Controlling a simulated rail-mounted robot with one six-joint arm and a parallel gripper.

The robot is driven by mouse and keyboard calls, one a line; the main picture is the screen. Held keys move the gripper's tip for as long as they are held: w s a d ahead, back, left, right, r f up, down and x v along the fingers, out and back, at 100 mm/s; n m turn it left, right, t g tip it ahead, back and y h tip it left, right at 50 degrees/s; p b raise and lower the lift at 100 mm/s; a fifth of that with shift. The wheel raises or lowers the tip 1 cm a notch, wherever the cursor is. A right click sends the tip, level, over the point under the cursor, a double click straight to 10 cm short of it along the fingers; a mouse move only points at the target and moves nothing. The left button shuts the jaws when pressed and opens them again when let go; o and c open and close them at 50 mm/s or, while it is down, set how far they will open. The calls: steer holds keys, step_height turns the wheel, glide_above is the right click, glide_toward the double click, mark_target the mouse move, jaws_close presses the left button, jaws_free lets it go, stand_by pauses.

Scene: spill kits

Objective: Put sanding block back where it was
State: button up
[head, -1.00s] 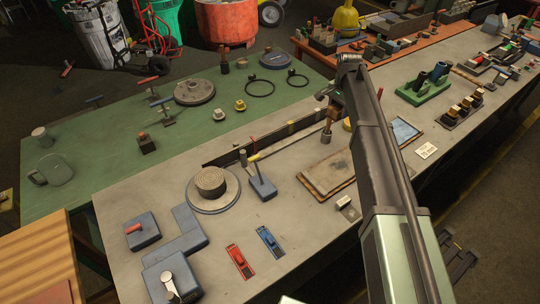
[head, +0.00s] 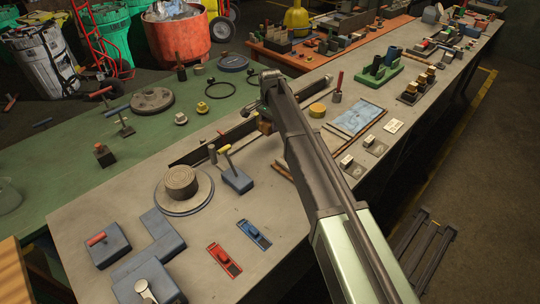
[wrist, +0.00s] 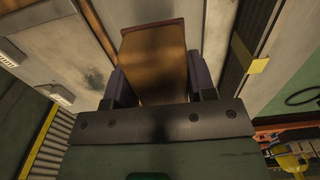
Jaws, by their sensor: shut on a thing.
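A brown block, which I take to be the sanding block (wrist: 155,50), is between the two dark fingers of my gripper (wrist: 157,78) in the wrist view. My gripper is shut on it. In the head view, a small brown piece (head: 265,127) shows beside my arm near the dark rail; it is probably the same block. My arm hides most of the gripper there. I cannot tell whether the block touches the bench.
The grey bench (head: 120,200) holds a round stack (head: 180,182), a blue block with a lever (head: 237,181), a long dark rail (head: 212,145), a yellow disc (head: 318,110) and a blue-sheeted tray (head: 357,117). My arm covers much of a wood-edged board.

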mark_target(270, 145)
step_height(270, 145, down, 8)
steer(key=b, duration=0.5)
steer(key=shift+f+b, duration=0.1)
steer(key=shift+b, duration=0.25)
steer(key=shift+r, duration=0.35)
steer(key=shift+f, duration=0.25)
steer(key=o, duration=0.9)
steer(key=shift+r, duration=0.15)
step_height(270, 145, up, 12)
steer(key=p, duration=1.3)
steer(key=shift+r, duration=0.25)
steer(key=shift+f, duration=0.15)
